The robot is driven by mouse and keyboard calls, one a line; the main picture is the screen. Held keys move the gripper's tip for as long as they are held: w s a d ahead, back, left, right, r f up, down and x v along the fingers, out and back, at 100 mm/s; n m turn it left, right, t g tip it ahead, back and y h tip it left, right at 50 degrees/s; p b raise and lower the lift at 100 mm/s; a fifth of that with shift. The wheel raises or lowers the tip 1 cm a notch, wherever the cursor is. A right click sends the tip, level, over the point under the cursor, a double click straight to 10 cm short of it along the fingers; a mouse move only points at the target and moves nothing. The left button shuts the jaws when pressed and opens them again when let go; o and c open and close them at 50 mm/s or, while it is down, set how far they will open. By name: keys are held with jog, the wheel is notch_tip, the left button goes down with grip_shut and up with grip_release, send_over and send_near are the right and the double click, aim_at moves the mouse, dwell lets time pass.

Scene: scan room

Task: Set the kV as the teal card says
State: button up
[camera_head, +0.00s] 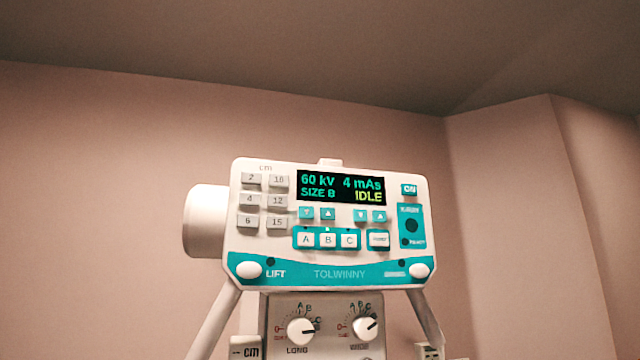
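The white and teal control panel (330,262) of the machine faces me. Its dark display (340,188) reads 60 kV, 4 mAs, SIZE B and IDLE. Below the display are two teal arrow buttons on the left (317,213) and two teal arrow buttons on the right (370,215). White buttons A, B and C (327,240) sit under them. A teal ON button (409,189) is at the upper right. No teal card can be made out in this view. My gripper is not in view.
Grey number buttons (264,201) under a "cm" label fill the panel's left side. White knobs flank LIFT (249,270) and the right corner (420,271). Two dials (301,331) sit on a lower box. A white cylinder (205,221) projects left. Bare walls stand behind.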

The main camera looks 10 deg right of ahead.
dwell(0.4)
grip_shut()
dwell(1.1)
